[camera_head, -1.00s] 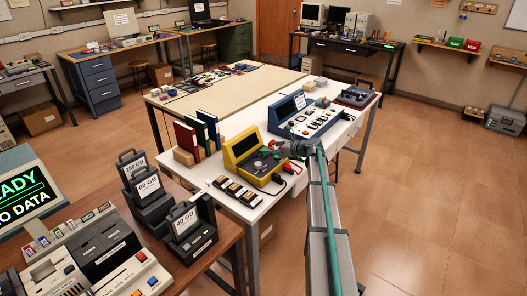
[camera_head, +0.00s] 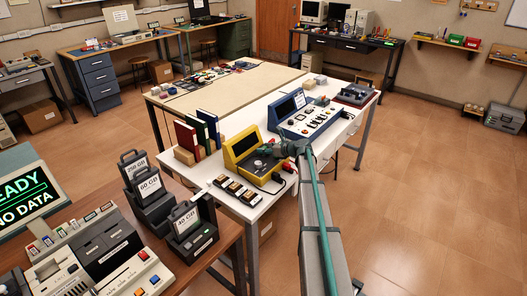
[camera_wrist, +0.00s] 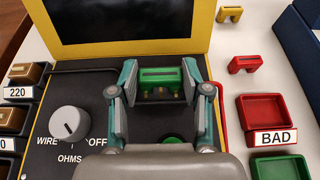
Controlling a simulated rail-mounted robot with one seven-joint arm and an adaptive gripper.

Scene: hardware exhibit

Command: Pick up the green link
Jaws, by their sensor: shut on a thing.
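The green link (camera_wrist: 160,76) is a small green bracket with a dark slot, between my fingertips in the wrist view. My gripper (camera_wrist: 160,82) is shut on it, with one finger at its left end and one at its right. It is over the dark panel of the yellow tester (camera_wrist: 186,46), near small brass contacts. I cannot tell whether it touches them. In the head view my gripper (camera_head: 278,149) is over the yellow tester (camera_head: 237,146), and the link cannot be made out there.
A yellow link (camera_wrist: 229,14) and a red link (camera_wrist: 244,63) lie on the white table right of the tester. A red tray (camera_wrist: 275,107) marked BAD and a green tray (camera_wrist: 280,167) are nearby. A grey knob (camera_wrist: 69,124) stands left. A blue console (camera_head: 305,118) stands behind.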

